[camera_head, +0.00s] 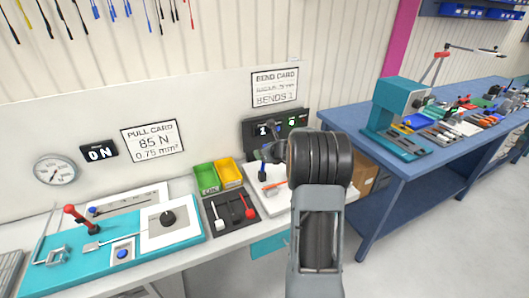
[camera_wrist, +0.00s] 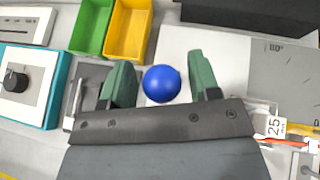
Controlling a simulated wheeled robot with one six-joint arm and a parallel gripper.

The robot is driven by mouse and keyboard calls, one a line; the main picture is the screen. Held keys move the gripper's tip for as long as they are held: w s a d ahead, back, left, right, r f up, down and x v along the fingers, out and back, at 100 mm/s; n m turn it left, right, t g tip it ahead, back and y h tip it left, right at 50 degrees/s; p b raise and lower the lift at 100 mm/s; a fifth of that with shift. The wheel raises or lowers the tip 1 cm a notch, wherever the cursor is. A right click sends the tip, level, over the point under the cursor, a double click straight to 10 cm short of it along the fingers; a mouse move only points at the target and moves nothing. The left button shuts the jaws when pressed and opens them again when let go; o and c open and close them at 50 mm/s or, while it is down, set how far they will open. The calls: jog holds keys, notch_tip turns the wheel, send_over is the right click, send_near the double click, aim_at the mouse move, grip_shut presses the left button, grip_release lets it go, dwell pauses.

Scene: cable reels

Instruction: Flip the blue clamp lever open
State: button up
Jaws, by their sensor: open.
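In the wrist view a round blue knob (camera_wrist: 161,84), which looks like the end of the clamp lever, sits between my gripper's two green fingers (camera_wrist: 162,80). The fingers are open, one on each side, with a gap to the knob on both sides. The lever's shaft and the clamp body are hidden below the knob, so its angle cannot be told. In the head view my gripper is over the white board (camera_head: 274,205) on the bench, mostly hidden by my own arm.
A green bin (camera_head: 206,179) and a yellow bin (camera_head: 229,173) stand beside the board. A dark tray (camera_head: 229,212) with a red and a white tool lies to the left. A teal fixture (camera_head: 100,272) with a red-knobbed lever is farther left. A dark display box (camera_head: 252,130) stands behind.

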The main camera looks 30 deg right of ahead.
jog(key=b+v, duration=0.1)
jog(key=v, duration=1.2)
jog(key=shift+s+r, duration=0.25)
jog(key=shift+s, duration=0.1)
jog(key=s+a+f+n+g+y, duration=0.1)
jog(key=s+a+f+n+g, duration=0.25)
jog(key=a+n, duration=0.45)
jog(key=s+a+f+n+g, duration=0.25)
jog(key=s+a+n, duration=0.2)
jog(key=n, duration=0.65)
jog(key=s+a+r+n+g+h, duration=0.1)
jog(key=s+a+r+n+h, duration=0.1)
jog(key=s+a+n, duration=0.7)
jog(key=a+r+n, duration=0.1)
jog(key=a+n, duration=0.2)
jog(key=n, duration=0.2)
jog(key=shift+r+n+g, duration=0.3)
jog(key=shift+r+n, duration=0.1)
jog(key=shift+s, duration=0.15)
